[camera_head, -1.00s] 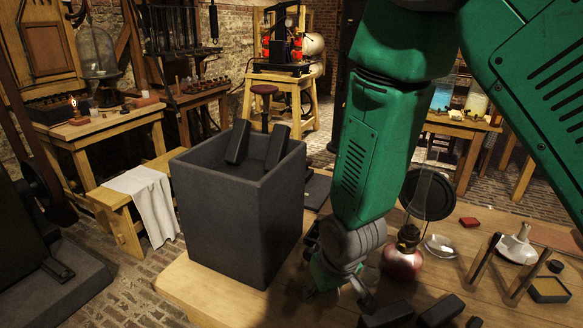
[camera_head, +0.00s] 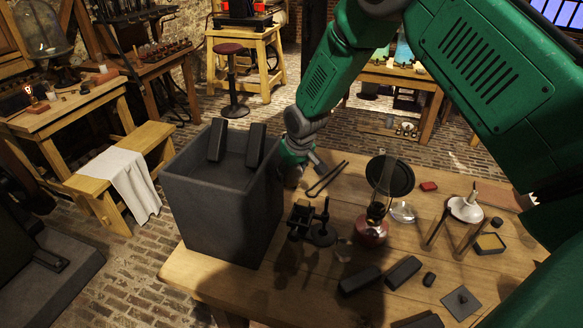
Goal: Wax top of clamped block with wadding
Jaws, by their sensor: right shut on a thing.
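My right gripper (camera_head: 298,166) is at the far right side of the big dark open box (camera_head: 215,210), low over the table's back edge. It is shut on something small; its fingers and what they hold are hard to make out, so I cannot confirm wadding. A small dark clamp-like device (camera_head: 301,219) stands on the table nearer to me, apart from the gripper; I cannot tell clearly what block it holds. A dark tray with a yellow, wax-like filling (camera_head: 489,243) lies at the right of the table. My left gripper is not in view.
Two dark bars (camera_head: 217,140) lean inside the box. The table (camera_head: 225,285) also holds dark tongs (camera_head: 327,179), a red lamp (camera_head: 371,230) before a round dark disc (camera_head: 390,176), a glass dish (camera_head: 402,212), and dark blocks (camera_head: 403,272) near the front.

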